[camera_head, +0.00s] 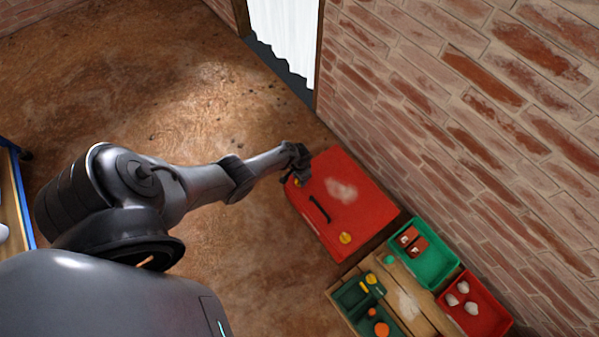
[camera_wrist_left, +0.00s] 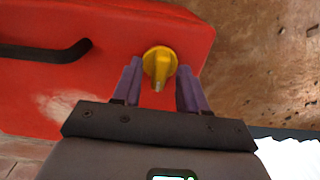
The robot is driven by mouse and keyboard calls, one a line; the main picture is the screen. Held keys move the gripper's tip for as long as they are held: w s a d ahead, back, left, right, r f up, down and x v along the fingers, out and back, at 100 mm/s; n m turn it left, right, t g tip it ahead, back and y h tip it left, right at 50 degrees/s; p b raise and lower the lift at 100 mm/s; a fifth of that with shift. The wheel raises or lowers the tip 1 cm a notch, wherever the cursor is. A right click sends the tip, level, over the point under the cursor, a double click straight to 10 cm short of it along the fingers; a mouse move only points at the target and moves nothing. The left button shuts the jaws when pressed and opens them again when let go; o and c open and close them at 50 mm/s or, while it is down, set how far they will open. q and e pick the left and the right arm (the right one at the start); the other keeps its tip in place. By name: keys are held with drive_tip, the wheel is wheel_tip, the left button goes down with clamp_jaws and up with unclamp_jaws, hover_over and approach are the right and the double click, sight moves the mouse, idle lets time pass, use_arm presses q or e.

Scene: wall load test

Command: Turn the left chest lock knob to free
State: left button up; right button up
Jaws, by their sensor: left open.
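The red chest (camera_head: 365,205) stands on the floor against the brick wall, with a black handle (camera_head: 319,209) on its lid. One yellow lock knob (camera_head: 346,238) shows at its near end. The other yellow knob (camera_wrist_left: 160,66) shows in the left wrist view, near the chest's corner. In the head view it is mostly hidden by my left gripper (camera_head: 299,172). In the left wrist view my left gripper (camera_wrist_left: 158,82) is open, with its two purple fingers on either side of this knob. Gaps show between knob and fingers. My right gripper is not in view.
A wooden bench (camera_head: 407,306) beside the chest carries a green bin (camera_head: 447,252) with brown blocks, a red bin (camera_head: 492,317) with pale lumps, and a dark green tray (camera_head: 347,296). Open floor (camera_head: 245,285) lies left of the chest.

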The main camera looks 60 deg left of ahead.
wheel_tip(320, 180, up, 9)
drive_tip(key=p, duration=0.8)
drive_tip(key=shift+p, duration=0.3)
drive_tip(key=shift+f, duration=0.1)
